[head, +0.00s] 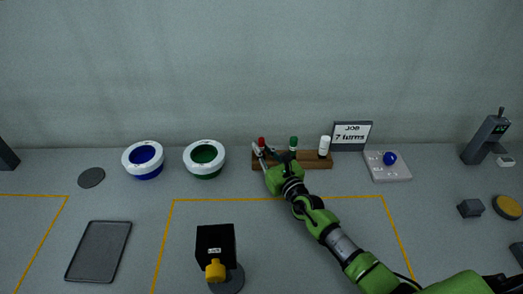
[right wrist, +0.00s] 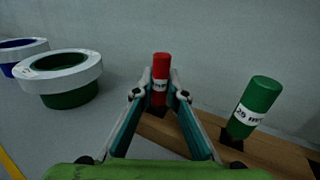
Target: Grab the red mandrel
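The red mandrel (head: 262,142) stands upright at the left end of a wooden rack (head: 318,162) by the back wall. In the right wrist view the red mandrel (right wrist: 161,75) shows between the fingertips, its lower part partly hidden by them. My right gripper (head: 268,155) is at the rack's left end. In its wrist view the right gripper (right wrist: 161,82) is open, one finger on each side of the red mandrel; I cannot tell whether either touches it. My left gripper is not in view.
The green mandrel (head: 293,143) stands close right of my right gripper, the white mandrel (head: 324,146) farther right. A blue spool (head: 143,159) and a green spool (head: 204,158) lie to the left. A job sign (head: 351,135) stands behind the rack's right end.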

